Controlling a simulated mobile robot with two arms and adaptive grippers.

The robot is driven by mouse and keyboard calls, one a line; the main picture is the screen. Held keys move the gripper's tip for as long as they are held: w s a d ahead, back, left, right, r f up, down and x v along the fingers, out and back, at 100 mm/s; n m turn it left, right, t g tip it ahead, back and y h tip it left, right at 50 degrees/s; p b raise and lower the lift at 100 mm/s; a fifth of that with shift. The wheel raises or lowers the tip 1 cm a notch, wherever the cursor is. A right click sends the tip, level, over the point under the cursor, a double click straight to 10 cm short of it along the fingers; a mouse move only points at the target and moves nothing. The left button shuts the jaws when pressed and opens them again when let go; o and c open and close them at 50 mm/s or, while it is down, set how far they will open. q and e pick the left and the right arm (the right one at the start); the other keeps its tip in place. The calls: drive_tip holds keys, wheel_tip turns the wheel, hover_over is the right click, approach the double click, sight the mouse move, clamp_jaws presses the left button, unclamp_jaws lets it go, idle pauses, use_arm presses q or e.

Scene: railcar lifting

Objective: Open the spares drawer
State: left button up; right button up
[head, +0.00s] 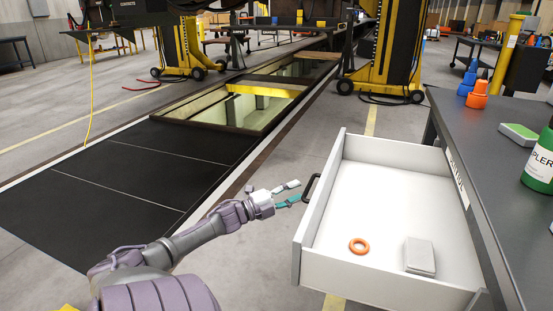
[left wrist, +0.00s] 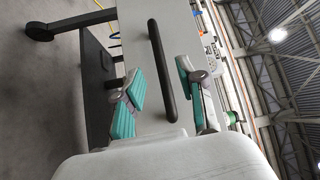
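The spares drawer (head: 375,195) stands pulled out from the dark bench, showing its white inside. An orange ring (head: 359,246) and a small grey block (head: 419,255) lie in it. Its black bar handle (head: 311,189) is on the front panel. My left gripper (head: 289,193) is just left of the handle, with its teal-padded fingers apart. In the left wrist view, the handle (left wrist: 162,70) runs between the lines of the two open fingers, and the gripper (left wrist: 160,92) does not close on it. A small gap shows between fingertips and handle in the head view. My right gripper is out of view.
The bench top (head: 475,135) carries a green bottle (head: 541,165), a green-and-white block (head: 519,133) and orange and blue bottles (head: 478,95). A floor pit (head: 245,105) and yellow lifting columns (head: 385,50) stand further back. Floor left of the drawer is clear.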

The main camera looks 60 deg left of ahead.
use_arm(q)
drive_tip(key=s, duration=0.6)
drive_tip(key=shift+a+f, duration=0.4)
drive_tip(key=shift+s, duration=0.1)
